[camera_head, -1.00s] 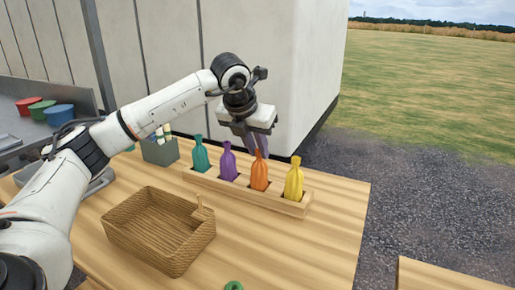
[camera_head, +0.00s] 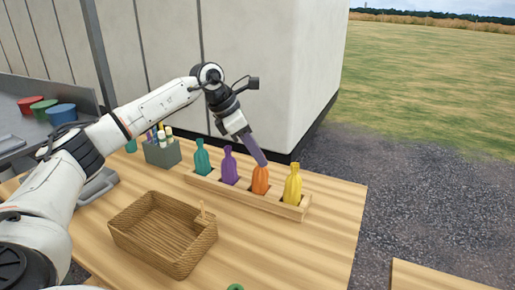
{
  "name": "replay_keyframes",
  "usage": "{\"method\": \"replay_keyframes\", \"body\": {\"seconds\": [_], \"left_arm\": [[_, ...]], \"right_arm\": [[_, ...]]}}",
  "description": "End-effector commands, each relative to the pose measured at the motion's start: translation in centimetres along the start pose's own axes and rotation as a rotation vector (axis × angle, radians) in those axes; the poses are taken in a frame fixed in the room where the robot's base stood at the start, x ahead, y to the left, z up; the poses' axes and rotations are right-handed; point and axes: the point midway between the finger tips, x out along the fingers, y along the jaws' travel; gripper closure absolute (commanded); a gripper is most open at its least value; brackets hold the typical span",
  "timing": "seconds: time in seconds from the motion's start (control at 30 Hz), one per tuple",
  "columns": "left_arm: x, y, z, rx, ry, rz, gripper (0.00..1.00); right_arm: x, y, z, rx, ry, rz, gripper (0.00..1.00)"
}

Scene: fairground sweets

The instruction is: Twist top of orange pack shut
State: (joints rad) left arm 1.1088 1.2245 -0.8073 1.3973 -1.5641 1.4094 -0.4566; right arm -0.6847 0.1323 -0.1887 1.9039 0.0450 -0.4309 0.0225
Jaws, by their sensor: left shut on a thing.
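The orange pack (camera_head: 260,181) stands upright in the wooden rack (camera_head: 231,194), between the purple pack (camera_head: 229,166) and the yellow pack (camera_head: 293,184). A teal pack (camera_head: 202,158) stands at the rack's left end. My left gripper (camera_head: 261,161) reaches down at a slant from the upper left. Its fingers are shut on the top of the orange pack and hide that top. My right gripper is not in view.
A woven basket (camera_head: 128,242) sits on the table in front of the rack. A grey holder (camera_head: 162,154) with several sticks or tubes stands left of the rack. A green ring-like thing (camera_head: 235,287) shows at the bottom edge. The table's front right is clear.

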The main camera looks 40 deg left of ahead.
Motion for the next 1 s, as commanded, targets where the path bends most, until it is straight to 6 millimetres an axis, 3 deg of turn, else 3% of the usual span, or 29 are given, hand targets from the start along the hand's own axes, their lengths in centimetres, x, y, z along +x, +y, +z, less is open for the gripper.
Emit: {"method": "replay_keyframes", "body": {"seconds": [1.0], "left_arm": [[0.4, -0.4, 0.1, 0.479, 0.001, -0.275, 0.92]], "right_arm": [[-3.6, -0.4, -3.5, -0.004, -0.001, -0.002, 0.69]]}}
